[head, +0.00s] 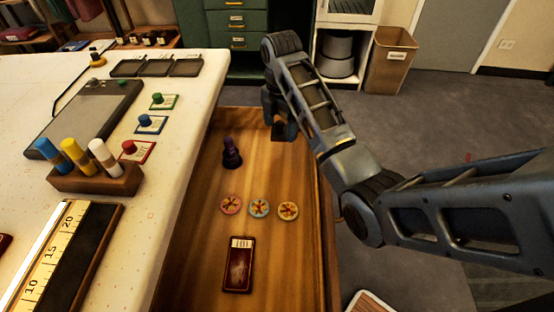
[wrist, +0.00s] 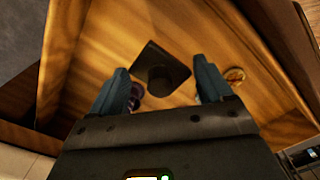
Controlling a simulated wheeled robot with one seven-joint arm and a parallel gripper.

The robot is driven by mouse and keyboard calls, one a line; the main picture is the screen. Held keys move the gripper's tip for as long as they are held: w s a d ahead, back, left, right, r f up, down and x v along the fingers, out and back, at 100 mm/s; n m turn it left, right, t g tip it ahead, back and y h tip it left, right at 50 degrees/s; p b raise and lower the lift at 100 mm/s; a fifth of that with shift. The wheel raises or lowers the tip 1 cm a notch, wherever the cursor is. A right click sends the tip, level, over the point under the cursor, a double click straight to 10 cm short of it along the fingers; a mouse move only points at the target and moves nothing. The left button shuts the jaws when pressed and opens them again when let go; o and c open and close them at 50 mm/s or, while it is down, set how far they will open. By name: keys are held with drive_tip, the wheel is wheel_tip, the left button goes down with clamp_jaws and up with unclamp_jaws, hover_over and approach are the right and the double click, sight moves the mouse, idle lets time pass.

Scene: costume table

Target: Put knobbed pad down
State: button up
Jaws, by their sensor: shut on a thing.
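My gripper (head: 279,115) is over the far end of the open wooden drawer (head: 190,255), its fingers pointing down. In the wrist view, the knobbed pad (wrist: 150,58) is a dark square plate with a round dark knob, between the fingertips of my gripper (wrist: 163,80). My gripper is shut on it. In the head view only a small dark part shows below the gripper. I cannot tell whether the pad touches the drawer floor.
A dark purple knobbed piece (head: 231,155) stands in the drawer near the gripper. Three round tokens (head: 259,209) and a dark red card box (head: 238,265) lie nearer. The white table (head: 110,205), with markers in a wooden block (head: 95,181), is at left. Drawer walls bound the space.

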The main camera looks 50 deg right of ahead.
sight(280, 158)
wheel_tip(280, 158, down, 10)
drive_tip(key=shift+r, duration=0.1)
idle(0.4)
drive_tip(key=o, duration=0.9)
wheel_tip(280, 158, up, 12)
drive_tip(key=shift+r+p, duration=0.1)
drive_tip(key=shift+p, duration=0.5)
